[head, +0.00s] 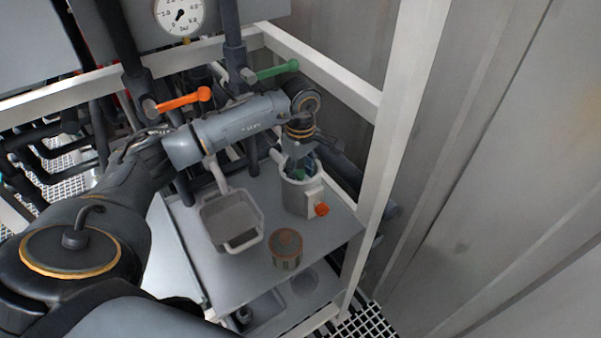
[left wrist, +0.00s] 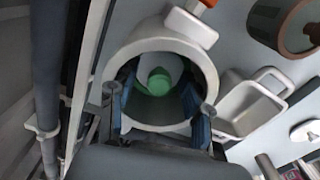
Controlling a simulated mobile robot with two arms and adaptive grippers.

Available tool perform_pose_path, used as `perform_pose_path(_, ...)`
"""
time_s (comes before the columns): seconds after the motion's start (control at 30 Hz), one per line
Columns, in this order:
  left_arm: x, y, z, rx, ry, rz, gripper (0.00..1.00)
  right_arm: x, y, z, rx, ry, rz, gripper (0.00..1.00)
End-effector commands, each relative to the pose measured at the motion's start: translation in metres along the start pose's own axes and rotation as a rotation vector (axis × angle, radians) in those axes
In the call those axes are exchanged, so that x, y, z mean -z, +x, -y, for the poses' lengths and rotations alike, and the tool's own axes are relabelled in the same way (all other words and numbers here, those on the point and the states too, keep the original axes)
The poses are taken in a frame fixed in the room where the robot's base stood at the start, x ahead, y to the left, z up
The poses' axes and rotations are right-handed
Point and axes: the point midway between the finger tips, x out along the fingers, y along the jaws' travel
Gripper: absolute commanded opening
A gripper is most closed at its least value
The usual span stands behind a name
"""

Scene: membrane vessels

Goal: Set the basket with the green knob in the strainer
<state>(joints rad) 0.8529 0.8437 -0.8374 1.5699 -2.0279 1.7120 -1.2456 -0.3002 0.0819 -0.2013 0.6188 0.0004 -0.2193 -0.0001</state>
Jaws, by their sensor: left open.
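The white strainer (head: 303,196) is an upright round vessel on the grey shelf, with an orange knob on its side. In the left wrist view the strainer (left wrist: 142,45) shows as a thick round rim. The green knob (left wrist: 160,82) of the basket is down inside that opening; the basket's body is mostly hidden. My left gripper (head: 300,168) points down at the mouth of the strainer. In the left wrist view its blue fingers (left wrist: 157,98) are spread apart either side of the green knob, with a gap to it. My right gripper is not in view.
A basket with a red-brown lid (head: 287,246) stands on the shelf (head: 332,236) in front of the strainer. A grey open tray (head: 231,220) is to the left. Valves with an orange handle (head: 183,100) and a green handle (head: 277,70) are behind. A white frame post (head: 388,145) stands close right.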

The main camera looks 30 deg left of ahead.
Motion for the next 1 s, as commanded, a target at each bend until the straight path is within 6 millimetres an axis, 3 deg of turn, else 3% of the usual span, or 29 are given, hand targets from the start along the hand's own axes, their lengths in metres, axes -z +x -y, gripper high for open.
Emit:
perform_pose_path(0.53,0.0,-0.07,-0.001,-0.003,0.0,-0.001,0.49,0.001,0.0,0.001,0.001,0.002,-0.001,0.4)
perform_pose_path(1.0,0.0,-0.079,0.0,-0.001,0.0,0.0,0.49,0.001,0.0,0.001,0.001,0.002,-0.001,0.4)
